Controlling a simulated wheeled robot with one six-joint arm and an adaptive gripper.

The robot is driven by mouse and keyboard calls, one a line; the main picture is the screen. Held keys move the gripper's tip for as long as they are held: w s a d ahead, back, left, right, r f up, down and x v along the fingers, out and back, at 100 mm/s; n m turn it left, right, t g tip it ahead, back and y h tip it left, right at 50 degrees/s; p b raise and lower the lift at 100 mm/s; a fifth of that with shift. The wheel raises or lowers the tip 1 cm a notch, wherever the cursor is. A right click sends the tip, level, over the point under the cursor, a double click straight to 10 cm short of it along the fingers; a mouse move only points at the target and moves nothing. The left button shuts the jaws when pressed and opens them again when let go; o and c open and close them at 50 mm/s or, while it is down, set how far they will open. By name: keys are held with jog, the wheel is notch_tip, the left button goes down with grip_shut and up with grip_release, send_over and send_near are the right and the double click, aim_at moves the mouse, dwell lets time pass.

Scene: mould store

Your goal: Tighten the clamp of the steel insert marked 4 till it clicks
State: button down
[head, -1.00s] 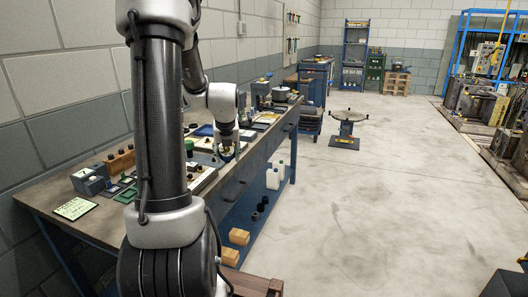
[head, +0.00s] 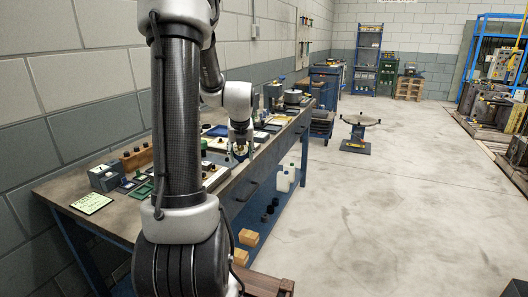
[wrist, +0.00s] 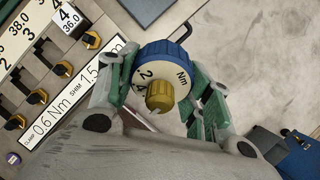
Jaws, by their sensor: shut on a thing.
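In the wrist view my gripper (wrist: 160,84) has its green fingers closed around a round blue-rimmed dial tool (wrist: 163,62). The dial has a pale face with numbers and "Nm", and a yellow knob at its centre. The steel insert marked 4 (wrist: 68,18), also labelled 36.0, is at the upper left, with a black and yellow clamp knob (wrist: 91,40) beside it. The dial is to the right of this knob; I cannot tell whether they touch. In the head view my gripper (head: 241,153) is low over the bench, and the insert is too small to make out.
A label strip (wrist: 60,105) reads clamp 0.6 Nm and shim 1.5. Several other black and yellow knobs (wrist: 38,97) sit left of it.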

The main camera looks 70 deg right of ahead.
jog(key=shift+w+d+r, duration=0.1)
jog(key=shift+d+r, duration=0.3)
jog(key=shift+r, duration=1.7)
jog(key=shift+r, duration=0.15)
